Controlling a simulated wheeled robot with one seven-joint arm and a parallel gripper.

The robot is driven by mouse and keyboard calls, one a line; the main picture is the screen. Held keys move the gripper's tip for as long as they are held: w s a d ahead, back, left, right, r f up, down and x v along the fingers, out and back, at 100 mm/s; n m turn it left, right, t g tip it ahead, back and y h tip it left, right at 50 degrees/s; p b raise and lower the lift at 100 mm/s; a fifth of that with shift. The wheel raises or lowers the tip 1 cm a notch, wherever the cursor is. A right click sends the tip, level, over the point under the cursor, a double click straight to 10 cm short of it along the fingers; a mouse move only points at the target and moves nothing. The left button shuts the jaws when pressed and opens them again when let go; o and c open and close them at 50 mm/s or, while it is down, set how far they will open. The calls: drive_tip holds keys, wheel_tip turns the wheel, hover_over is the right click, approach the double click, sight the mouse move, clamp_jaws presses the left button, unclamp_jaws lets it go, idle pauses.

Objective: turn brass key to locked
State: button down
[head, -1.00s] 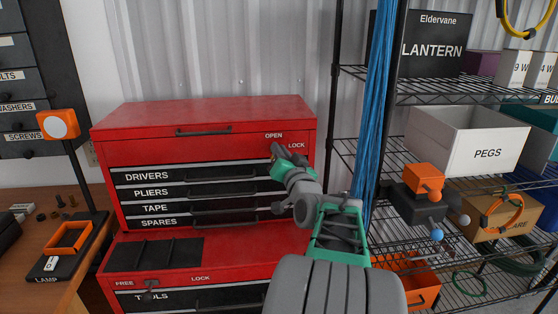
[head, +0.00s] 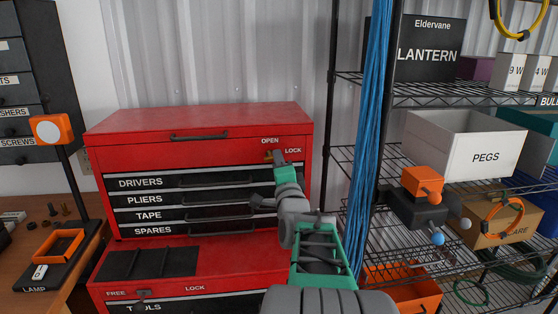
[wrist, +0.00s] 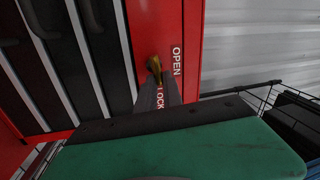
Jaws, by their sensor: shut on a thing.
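The brass key (head: 268,155) sits in the lock at the upper right of the red tool chest's front, below the OPEN label (head: 270,141) and left of the LOCK label (head: 293,151). My gripper (head: 278,156) is at the key, its fingers shut on it. In the wrist view the brass key (wrist: 153,65) shows at the tips of the dark fingers of my gripper (wrist: 155,85). The fingers partly cover the key and the LOCK label (wrist: 160,98). I cannot tell the key's exact angle.
The red tool chest (head: 200,118) has dark drawers below the lock, with handles sticking out close to my arm. Blue cables (head: 374,130) and a wire shelf (head: 440,96) stand close on the right. A lamp (head: 50,130) stands at left.

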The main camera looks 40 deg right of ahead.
drive_tip(key=shift+f+m, duration=0.25)
drive_tip(key=shift+m, duration=0.75)
drive_tip(key=c, duration=1.5)
unclamp_jaws()
drive_tip(key=shift+r+h, duration=0.1)
drive_tip(key=shift+h, duration=0.2)
drive_tip(key=b+v, duration=0.1)
drive_tip(key=v, duration=0.6)
drive_tip(key=shift+s+a, duration=0.3)
drive_tip(key=shift+s, duration=0.05)
